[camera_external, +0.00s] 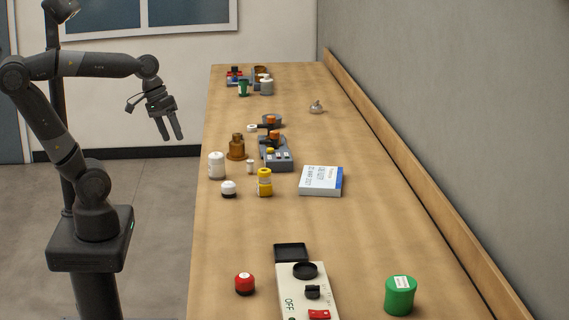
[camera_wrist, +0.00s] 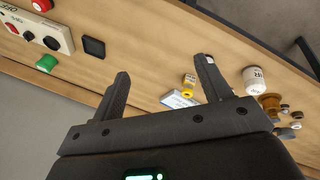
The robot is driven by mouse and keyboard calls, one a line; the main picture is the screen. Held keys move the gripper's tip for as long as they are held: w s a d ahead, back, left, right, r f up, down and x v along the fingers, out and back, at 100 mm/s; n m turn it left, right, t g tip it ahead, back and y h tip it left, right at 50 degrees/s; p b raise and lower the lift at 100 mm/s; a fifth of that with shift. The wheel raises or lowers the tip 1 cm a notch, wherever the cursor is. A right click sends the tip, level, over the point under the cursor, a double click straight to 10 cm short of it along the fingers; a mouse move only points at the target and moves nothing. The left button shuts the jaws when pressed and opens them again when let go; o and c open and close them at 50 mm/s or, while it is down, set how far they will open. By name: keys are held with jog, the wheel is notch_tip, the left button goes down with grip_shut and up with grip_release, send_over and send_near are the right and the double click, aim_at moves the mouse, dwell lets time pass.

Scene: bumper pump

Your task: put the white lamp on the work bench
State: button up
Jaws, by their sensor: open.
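The work bench (camera_external: 230,220) is a long wooden top against the wall; its surface also fills much of the wrist view (camera_wrist: 150,45). A small white-domed, dark-based item (camera_external: 228,188), which looks like the white lamp, stands on the bench near its left edge, in front of a white jar (camera_external: 216,165). In the wrist view a small white patch at the right fingertip may be it, mostly hidden. My gripper (camera_external: 172,137) is open and empty, left of the bench edge and apart from everything. Its two spread fingers show in the wrist view (camera_wrist: 163,67).
A switch box (camera_external: 295,272), red button (camera_external: 244,284) and green canister (camera_external: 400,295) are at the front. Bare bench lies between these groups.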

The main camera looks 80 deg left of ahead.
jog(key=w+a+r+n+t+h, duration=0.1)
jog(key=w+a+n+t+h, duration=0.3)
jog(key=a+n, duration=0.65)
jog(key=w+a+r+n+t+h, duration=0.1)
jog(key=w+a+n+t+h, duration=0.3)
jog(key=a+n, duration=0.65)
jog(key=n+y, duration=0.1)
jog(key=y, duration=0.1)
send_near(235, 191)
jog(key=shift+x, duration=4.6)
jog(key=shift+f, duration=0.15)
jog(key=shift+c, duration=0.3)
jog(key=c, duration=1.1)
